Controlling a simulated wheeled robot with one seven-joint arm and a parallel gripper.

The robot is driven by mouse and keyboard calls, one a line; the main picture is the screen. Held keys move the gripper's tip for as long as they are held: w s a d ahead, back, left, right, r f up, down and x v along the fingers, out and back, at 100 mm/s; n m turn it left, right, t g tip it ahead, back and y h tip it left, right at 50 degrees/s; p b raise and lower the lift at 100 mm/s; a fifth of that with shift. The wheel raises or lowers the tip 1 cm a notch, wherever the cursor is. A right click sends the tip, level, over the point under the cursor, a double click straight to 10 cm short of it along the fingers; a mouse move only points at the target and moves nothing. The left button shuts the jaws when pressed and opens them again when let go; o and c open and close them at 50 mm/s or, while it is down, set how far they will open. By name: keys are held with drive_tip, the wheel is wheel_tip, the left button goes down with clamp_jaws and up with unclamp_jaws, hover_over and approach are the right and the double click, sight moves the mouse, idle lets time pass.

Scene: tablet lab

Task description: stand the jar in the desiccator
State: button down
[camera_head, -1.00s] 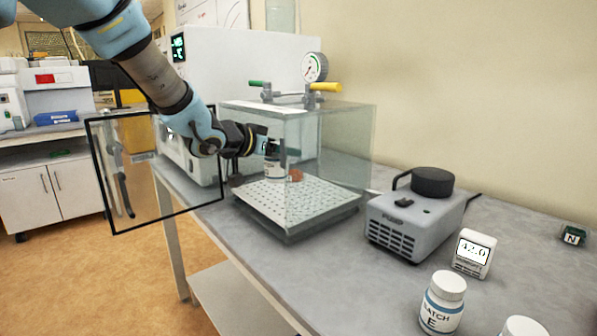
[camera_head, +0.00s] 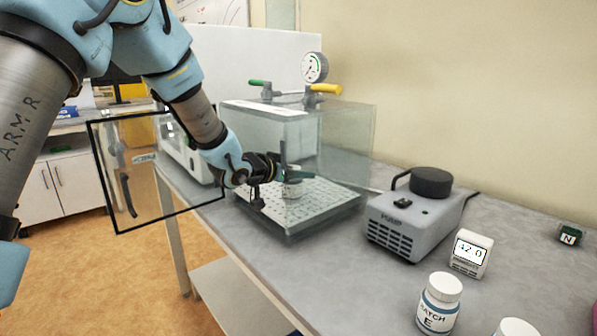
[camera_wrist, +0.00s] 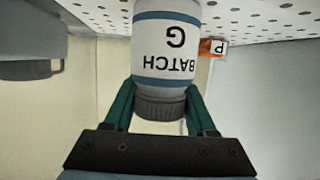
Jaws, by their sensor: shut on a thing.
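The desiccator (camera_head: 345,150) is a clear box on the bench, with its framed door (camera_head: 155,175) swung open to the left. Inside is a white perforated plate (camera_head: 325,205), which also shows along the top of the wrist view (camera_wrist: 265,18). My gripper (camera_head: 285,173) reaches in through the open front. Its green fingers (camera_wrist: 155,108) are shut on the dark cap of a white jar labelled BATCH G (camera_wrist: 165,45). In the head view the jar (camera_head: 292,189) is upright, low over the plate. I cannot tell whether its base touches the plate.
A small orange item with a P tag (camera_wrist: 213,47) is beside the jar in the wrist view. A pressure gauge (camera_head: 315,67) and valves top the desiccator. A pump (camera_head: 415,220), a 42.0 display (camera_head: 471,254) and a BATCH E jar (camera_head: 439,305) stand to the right.

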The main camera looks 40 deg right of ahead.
drive_tip(key=shift+f, duration=0.15)
drive_tip(key=shift+c, duration=1)
unclamp_jaws()
drive_tip(key=shift+a+r, duration=0.1)
drive_tip(key=shift+r, duration=0.1)
drive_tip(key=b+v, duration=0.2)
drive_tip(key=v, duration=0.9)
drive_tip(key=shift+a, duration=0.4)
drive_tip(key=shift+r, duration=0.1)
